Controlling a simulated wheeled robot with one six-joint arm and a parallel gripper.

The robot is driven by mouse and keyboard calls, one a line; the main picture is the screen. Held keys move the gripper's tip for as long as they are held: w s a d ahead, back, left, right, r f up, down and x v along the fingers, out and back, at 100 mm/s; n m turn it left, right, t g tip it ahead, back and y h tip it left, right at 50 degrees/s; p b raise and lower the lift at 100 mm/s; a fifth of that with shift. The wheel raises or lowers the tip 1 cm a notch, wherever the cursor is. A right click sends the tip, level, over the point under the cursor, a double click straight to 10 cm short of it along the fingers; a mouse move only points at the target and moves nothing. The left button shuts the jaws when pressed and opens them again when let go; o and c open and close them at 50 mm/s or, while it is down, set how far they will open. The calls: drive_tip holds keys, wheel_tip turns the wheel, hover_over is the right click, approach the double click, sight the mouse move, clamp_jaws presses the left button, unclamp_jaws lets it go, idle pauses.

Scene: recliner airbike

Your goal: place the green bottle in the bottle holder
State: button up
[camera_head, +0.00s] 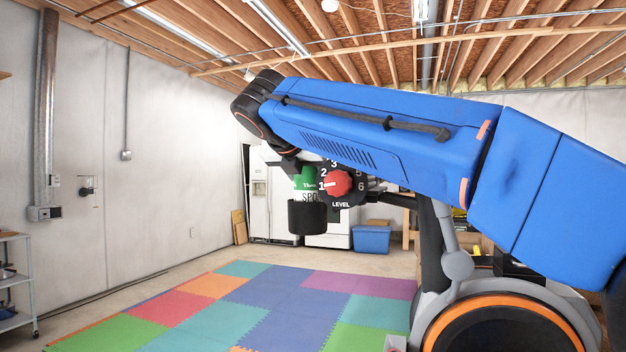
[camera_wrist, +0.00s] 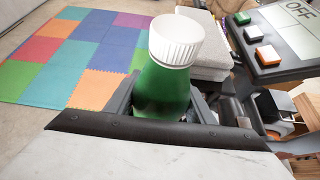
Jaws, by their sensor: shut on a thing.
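The green bottle (camera_wrist: 165,88) stands between my gripper's fingers (camera_wrist: 172,112) in the wrist view, its white ribbed cap toward the camera. My gripper is shut on it. In the head view a green part of the bottle (camera_head: 304,181) shows below my wrist, beside the bike's dial panel. The black cup-shaped bottle holder (camera_head: 307,218) is directly below it in that view. I cannot tell whether the bottle's lower end is inside the holder or above or behind it. The holder is not clear in the wrist view.
The bike's red level knob (camera_head: 338,183) and dial are close right of the bottle. A console with buttons (camera_wrist: 267,55) and a grey padded seat (camera_wrist: 190,50) are near in the wrist view. Coloured floor mats (camera_head: 240,310) lie clear to the left.

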drive_tip(key=o, duration=1.6)
drive_tip(key=shift+o, duration=0.2)
drive_tip(key=shift+r, duration=0.1)
drive_tip(key=shift+s+a+r, duration=0.1)
drive_tip(key=shift+s+r, duration=0.05)
drive_tip(key=shift+s, duration=0.05)
drive_tip(key=v, duration=1.1)
drive_tip(key=shift+s, duration=0.25)
